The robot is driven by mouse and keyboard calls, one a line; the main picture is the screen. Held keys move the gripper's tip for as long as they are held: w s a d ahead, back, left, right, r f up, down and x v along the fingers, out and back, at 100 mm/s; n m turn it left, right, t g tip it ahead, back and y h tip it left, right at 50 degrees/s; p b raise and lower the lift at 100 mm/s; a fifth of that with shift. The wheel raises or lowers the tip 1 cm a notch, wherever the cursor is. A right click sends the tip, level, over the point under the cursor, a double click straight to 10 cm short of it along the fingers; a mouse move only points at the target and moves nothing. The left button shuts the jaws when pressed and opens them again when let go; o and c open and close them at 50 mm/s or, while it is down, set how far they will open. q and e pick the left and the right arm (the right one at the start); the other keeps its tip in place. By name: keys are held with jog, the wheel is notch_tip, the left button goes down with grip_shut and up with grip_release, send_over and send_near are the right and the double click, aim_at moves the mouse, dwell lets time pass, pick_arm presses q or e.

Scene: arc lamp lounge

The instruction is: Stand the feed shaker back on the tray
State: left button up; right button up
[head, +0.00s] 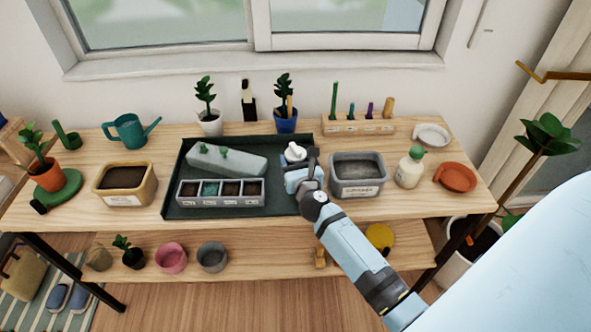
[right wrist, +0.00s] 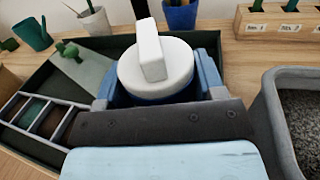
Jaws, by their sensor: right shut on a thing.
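The feed shaker (head: 294,151) has a white round top with a raised white block on it, and it shows large in the right wrist view (right wrist: 155,72). Below the white top a dark blue part shows between the fingers. My right gripper (head: 303,174) is shut on it, over the right end of the dark green tray (head: 173,194). The shaker looks about upright. Its lower end is hidden by the gripper, so I cannot tell whether it touches the tray. My left gripper is not in view.
On the tray are a grey clear-looking cover (head: 226,160) and a four-cell seed box (head: 220,201). A grey soil tub (head: 357,176) stands close to the right of my gripper. A blue plant pot (head: 285,122) and a peg rack (head: 358,127) stand behind.

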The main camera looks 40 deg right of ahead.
notch_tip(320, 180, down, 2)
jog(key=shift+f+b, duration=0.15)
jog(key=shift+b, duration=0.2)
jog(key=o, duration=1)
jog(key=shift+f, duration=0.1)
jog(key=shift+c, duration=0.2)
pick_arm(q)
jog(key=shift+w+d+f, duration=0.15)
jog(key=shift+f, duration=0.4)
pick_arm(e)
jog(key=shift+o, duration=0.5)
